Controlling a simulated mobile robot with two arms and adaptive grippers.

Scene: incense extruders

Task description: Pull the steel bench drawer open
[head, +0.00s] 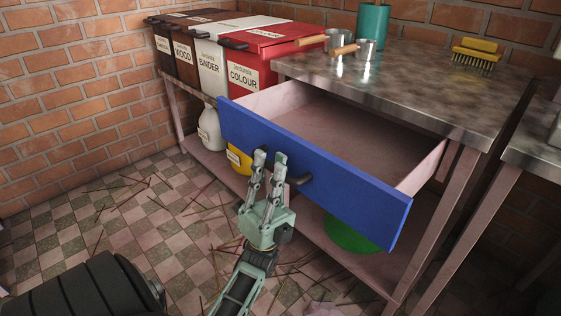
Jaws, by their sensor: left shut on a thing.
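The steel bench (405,85) stands against the brick wall. Its drawer (335,130) is pulled well out, with a blue front panel (360,195) and an empty pale inside. A dark handle (302,180) sticks out from the middle of the panel. My left gripper (268,160) is at the panel with its fingers shut on the handle. The fingers hide part of the handle. My right gripper is not in view.
Labelled bins, including a red one (250,75), stand left of the bench. Small pans (365,48) and a yellow brush (477,50) are on the top. A white bottle (210,128) and a green container (350,235) stand below. Thin sticks litter the checkered floor (150,215).

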